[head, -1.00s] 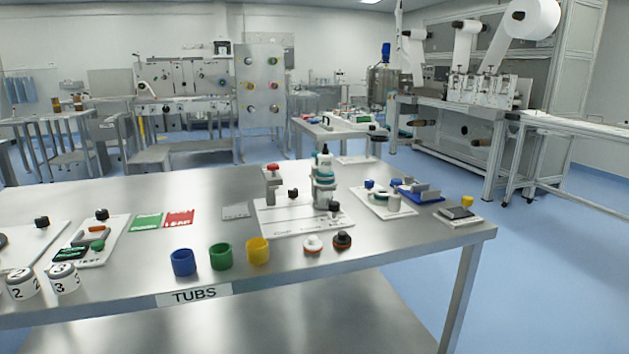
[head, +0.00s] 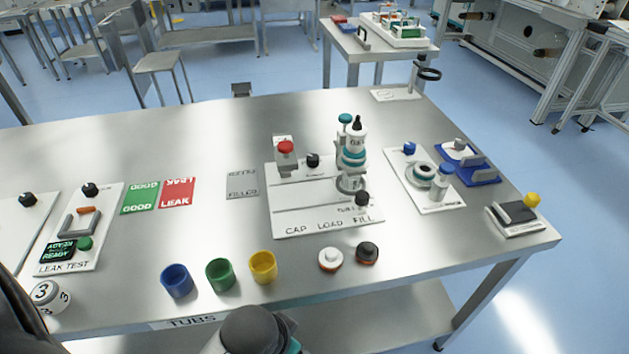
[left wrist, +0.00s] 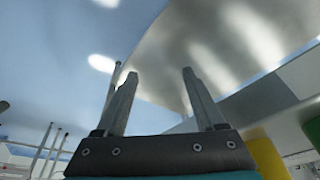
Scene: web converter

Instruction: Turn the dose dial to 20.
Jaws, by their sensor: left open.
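The filling station (head: 290,222) is a white plate marked CAP, LOAD and FILL, with a teal and white dispenser (head: 352,160) standing on it. One black knob (head: 313,160) is at its back and another black knob (head: 362,198) is at the dispenser's foot. I cannot tell which is the dose dial, and no scale or setting is readable. My left gripper (left wrist: 158,75) is open and empty in the left wrist view, close to the metal table edge and away from the station. My right gripper is not in view.
Blue (head: 176,281), green (head: 220,275) and yellow (head: 262,267) tubs stand along the front edge. Two round caps, one white (head: 330,259) and one black (head: 367,253), lie before the station. A leak tester (head: 85,230) is at left. The table's back left is clear.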

